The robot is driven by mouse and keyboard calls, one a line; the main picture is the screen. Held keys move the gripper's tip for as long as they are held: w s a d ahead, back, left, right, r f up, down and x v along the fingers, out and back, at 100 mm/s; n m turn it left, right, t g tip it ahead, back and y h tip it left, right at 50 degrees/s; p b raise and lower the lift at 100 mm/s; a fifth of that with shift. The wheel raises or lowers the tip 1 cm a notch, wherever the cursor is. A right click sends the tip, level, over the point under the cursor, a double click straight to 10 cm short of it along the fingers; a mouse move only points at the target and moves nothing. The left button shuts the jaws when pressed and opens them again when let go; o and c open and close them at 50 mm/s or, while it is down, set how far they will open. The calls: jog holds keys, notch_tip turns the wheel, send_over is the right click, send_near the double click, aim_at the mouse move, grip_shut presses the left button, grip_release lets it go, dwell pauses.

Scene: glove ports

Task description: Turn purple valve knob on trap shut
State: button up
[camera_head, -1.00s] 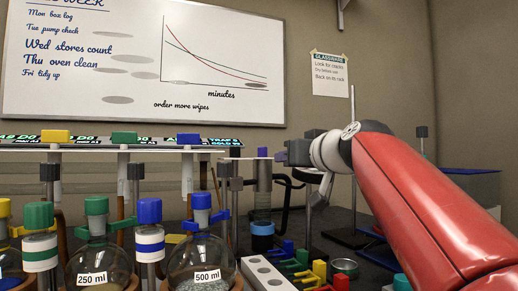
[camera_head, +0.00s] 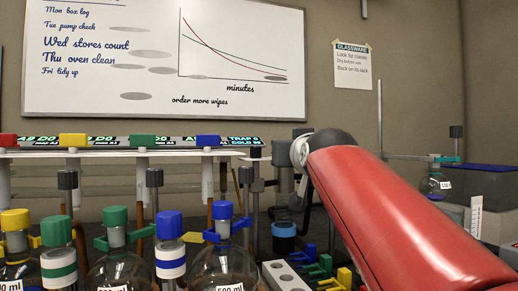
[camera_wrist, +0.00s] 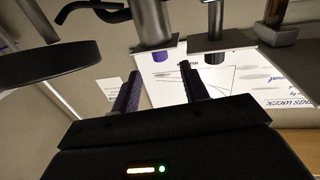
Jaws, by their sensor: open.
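My gripper (camera_wrist: 160,72) is open in the wrist view, with two dark purple-blue fingers apart and nothing held between them. That view is upside down. A small purple-blue piece (camera_wrist: 159,56) shows at the end of a grey cylinder (camera_wrist: 152,22) just beyond the fingertips; it may be the trap's valve knob, but it is too small and dark to be sure. In the head view my gripper (camera_head: 283,156) is a dark block at the end of the red arm, beside the rack's right end. The purple knob is not visible there, seemingly hidden behind the gripper.
A rail carries red, yellow, green and blue (camera_head: 208,140) knobs, left of my gripper. Stoppered flasks (camera_head: 222,270) stand below it. A blue-banded dark jar (camera_head: 284,230) and a pale holed block (camera_head: 288,276) sit under the arm. A whiteboard (camera_head: 110,95) hangs behind.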

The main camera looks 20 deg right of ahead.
jog(key=w, duration=0.3)
jog(key=w+d+p, duration=0.1)
jog(key=w, duration=0.2)
jog(key=shift+d, duration=0.1)
jog(key=shift+c, duration=0.5)
jog(key=shift+s, duration=0.1)
grip_shut()
jog(key=shift+d+f+y+b, duration=0.2)
jog(key=shift+f+y+b, duration=0.1)
jog(key=shift+y+b, duration=0.3)
jog(key=n+y+b, duration=0.2)
jog(key=b, duration=0.1)
jog(key=shift+d+y, duration=0.3)
jog(key=shift+y, duration=0.1)
jog(key=shift+r+n+y+b, duration=0.15)
jog(key=shift+n+y+b, duration=0.15)
jog(key=shift+n+b, duration=0.15)
jog(key=shift+o, duration=0.5)
grip_release()
jog(key=shift+a+r, duration=0.1)
